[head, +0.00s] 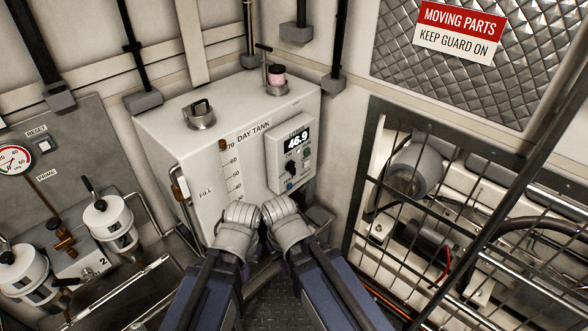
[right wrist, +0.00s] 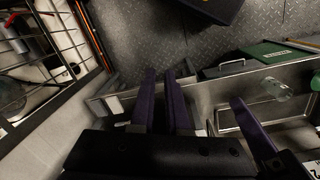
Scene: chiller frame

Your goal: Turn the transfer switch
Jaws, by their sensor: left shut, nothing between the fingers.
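A white day tank (head: 185,150) stands in the back corner in the head view. A grey control box (head: 273,158) on its front has a lit display (head: 296,140) reading 46.9. Below the display is a small dark knob (head: 290,166), with a blue part under it and green parts beside it. The labels are too small to read, so I cannot tell which is the transfer switch. Both my wrists are in front of the tank, below the box, and hide their fingertips. My right gripper (right wrist: 162,78) shows two purple fingers, a narrow gap between them. A purple finger of my left gripper (right wrist: 248,125) is beside it.
A wire guard (head: 450,215) covers machinery on the right. Two white canisters (head: 108,222) and a pressure gauge (head: 13,160) are at left. Patterned metal floor (right wrist: 190,45) shows in the right wrist view.

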